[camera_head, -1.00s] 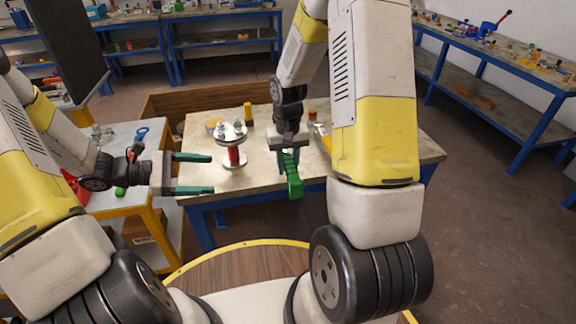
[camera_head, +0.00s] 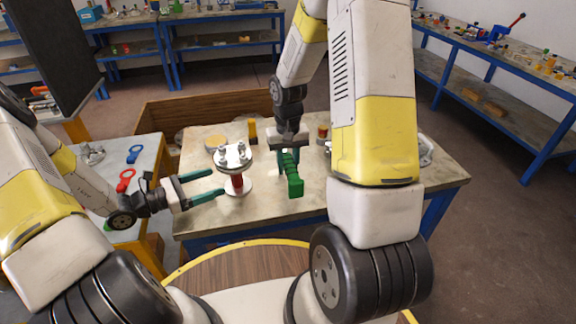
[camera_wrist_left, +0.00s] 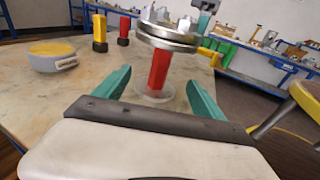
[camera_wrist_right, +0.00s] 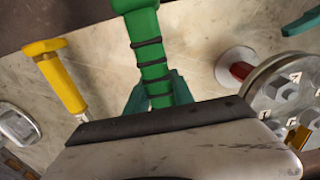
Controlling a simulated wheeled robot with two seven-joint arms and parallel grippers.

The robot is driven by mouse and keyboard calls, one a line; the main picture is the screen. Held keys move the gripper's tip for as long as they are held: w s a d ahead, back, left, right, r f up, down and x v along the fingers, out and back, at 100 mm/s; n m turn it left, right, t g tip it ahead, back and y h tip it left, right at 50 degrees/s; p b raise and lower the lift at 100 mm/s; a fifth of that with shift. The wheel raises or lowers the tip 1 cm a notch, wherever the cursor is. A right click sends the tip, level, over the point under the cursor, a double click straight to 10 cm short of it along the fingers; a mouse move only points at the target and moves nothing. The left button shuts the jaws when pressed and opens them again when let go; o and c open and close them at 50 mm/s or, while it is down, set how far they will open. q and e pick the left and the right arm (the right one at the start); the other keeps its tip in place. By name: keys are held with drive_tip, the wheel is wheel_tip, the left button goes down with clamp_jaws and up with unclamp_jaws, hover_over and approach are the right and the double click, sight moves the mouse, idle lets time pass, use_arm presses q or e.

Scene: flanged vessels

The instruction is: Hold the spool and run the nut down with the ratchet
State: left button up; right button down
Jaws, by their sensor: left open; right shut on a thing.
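The spool (camera_head: 236,184) stands upright on the bench, a red body between a pale base flange and a metal upper flange carrying studs and nuts (camera_head: 233,156). It also shows in the left wrist view (camera_wrist_left: 159,70) and at the right of the right wrist view (camera_wrist_right: 240,70). I cannot single out one nut. My left gripper (camera_head: 214,182) is open, its green fingers pointing at the red body from the left, with the tips close to it. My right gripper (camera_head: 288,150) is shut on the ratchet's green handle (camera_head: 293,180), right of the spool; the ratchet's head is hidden.
A yellow post (camera_head: 252,130) and a round yellow-topped dish (camera_wrist_left: 53,56) stand behind the spool. A side table (camera_head: 145,170) with a red ring-ended tool (camera_head: 125,180) stands left. The bench's front strip is bare.

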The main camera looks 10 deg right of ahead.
sight(234, 186)
use_arm(q)
drive_tip(key=shift+x, duration=3.8)
drive_tip(key=shift+c, duration=0.2)
clamp_jaws()
